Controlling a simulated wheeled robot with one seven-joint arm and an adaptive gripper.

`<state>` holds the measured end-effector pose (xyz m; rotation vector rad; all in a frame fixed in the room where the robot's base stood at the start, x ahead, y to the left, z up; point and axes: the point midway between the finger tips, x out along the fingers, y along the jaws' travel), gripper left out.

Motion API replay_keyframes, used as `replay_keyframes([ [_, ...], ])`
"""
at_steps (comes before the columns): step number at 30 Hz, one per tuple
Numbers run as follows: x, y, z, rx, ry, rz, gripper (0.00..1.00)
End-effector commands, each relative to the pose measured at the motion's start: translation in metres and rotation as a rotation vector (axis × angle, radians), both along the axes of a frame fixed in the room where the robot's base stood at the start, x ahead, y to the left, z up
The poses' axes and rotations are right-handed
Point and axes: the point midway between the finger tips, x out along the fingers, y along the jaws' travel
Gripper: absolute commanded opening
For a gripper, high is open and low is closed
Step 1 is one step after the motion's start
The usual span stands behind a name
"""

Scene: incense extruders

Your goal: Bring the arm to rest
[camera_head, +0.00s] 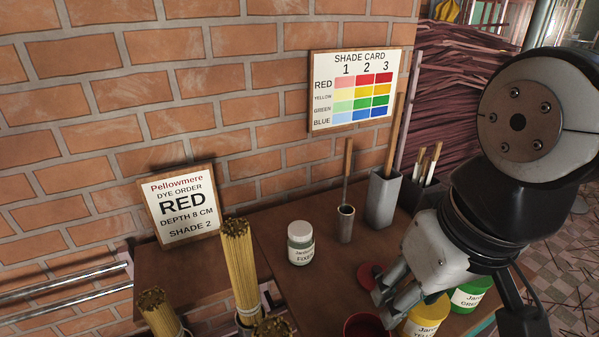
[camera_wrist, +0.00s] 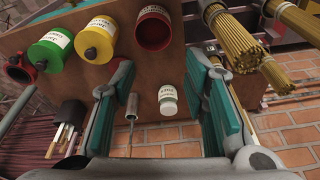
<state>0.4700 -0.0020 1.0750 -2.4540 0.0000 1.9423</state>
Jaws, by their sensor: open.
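My gripper (camera_head: 392,290) is at the right of the head view, above the dye pots on the brown table (camera_head: 290,225). In the wrist view my gripper (camera_wrist: 168,85) shows its two teal-padded fingers spread wide apart. Nothing is held between the fingers. A white fixer jar (camera_wrist: 167,98) and a metal tube with a stick (camera_wrist: 131,108) show between the fingers, farther off on the table. The same jar (camera_head: 300,243) and tube (camera_head: 346,222) stand upright in the head view.
An open red pot (camera_wrist: 153,28), a yellow pot (camera_wrist: 98,42) and a green pot (camera_wrist: 50,50) stand in a row. Incense bundles (camera_head: 236,262) stand at the front left. Grey holders (camera_head: 383,202) stand by the wall. An order sign (camera_head: 182,208) and shade card (camera_head: 352,90) are at the brick wall.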

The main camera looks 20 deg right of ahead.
Motion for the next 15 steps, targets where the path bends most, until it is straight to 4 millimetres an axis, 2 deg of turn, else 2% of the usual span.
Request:
replay_keyframes([
  [5, 0.000, 0.000, 0.002, -0.001, -0.002, 0.001, 0.41],
  [7, 0.000, 0.000, 0.008, -0.002, -0.011, 0.001, 0.41],
  [15, -0.001, -0.001, 0.062, -0.012, -0.100, 0.005, 0.41],
])
